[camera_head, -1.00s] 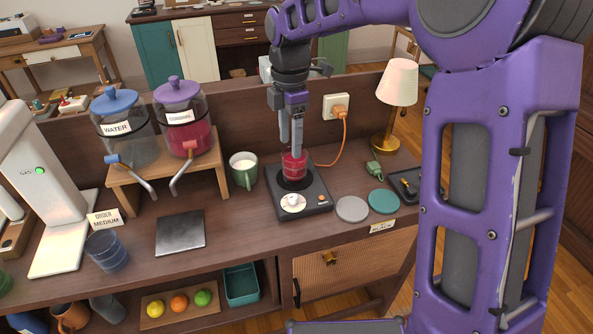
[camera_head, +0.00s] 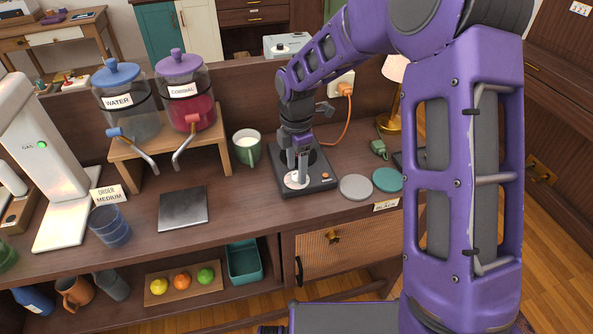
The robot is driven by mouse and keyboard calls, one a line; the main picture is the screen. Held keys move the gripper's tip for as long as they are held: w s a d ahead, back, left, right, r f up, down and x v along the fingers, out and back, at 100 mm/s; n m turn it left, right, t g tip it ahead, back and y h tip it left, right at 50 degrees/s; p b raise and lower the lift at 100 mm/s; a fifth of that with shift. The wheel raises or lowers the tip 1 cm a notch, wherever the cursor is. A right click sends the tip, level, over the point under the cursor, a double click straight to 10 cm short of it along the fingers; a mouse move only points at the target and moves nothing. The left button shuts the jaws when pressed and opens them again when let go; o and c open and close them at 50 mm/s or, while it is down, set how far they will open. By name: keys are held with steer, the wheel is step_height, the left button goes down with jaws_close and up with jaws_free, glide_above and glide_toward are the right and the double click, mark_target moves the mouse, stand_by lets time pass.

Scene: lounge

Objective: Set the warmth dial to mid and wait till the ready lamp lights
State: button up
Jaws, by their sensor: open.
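The warmer is a dark flat box (camera_head: 318,187) on the counter, with a dark round plate behind a pale dial (camera_head: 295,181) at its front left. My gripper (camera_head: 297,177) points down, its open fingers at the dial; whether they touch it I cannot tell. The fingers cover part of the dial, so its setting cannot be read. A small orange lamp (camera_head: 325,175) is at the front right of the box; whether it is lit is unclear. The glass of red drink does not show; my gripper and wrist cover much of the plate.
A green mug (camera_head: 247,150) stands left of the warmer. Grey (camera_head: 356,187) and teal (camera_head: 388,180) discs lie to its right. An orange cord (camera_head: 349,112) runs behind. A dark square mat (camera_head: 183,208) and blue glass (camera_head: 110,227) are left. My arm blocks the right side.

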steer(key=shift+f, duration=0.55)
jaws_close()
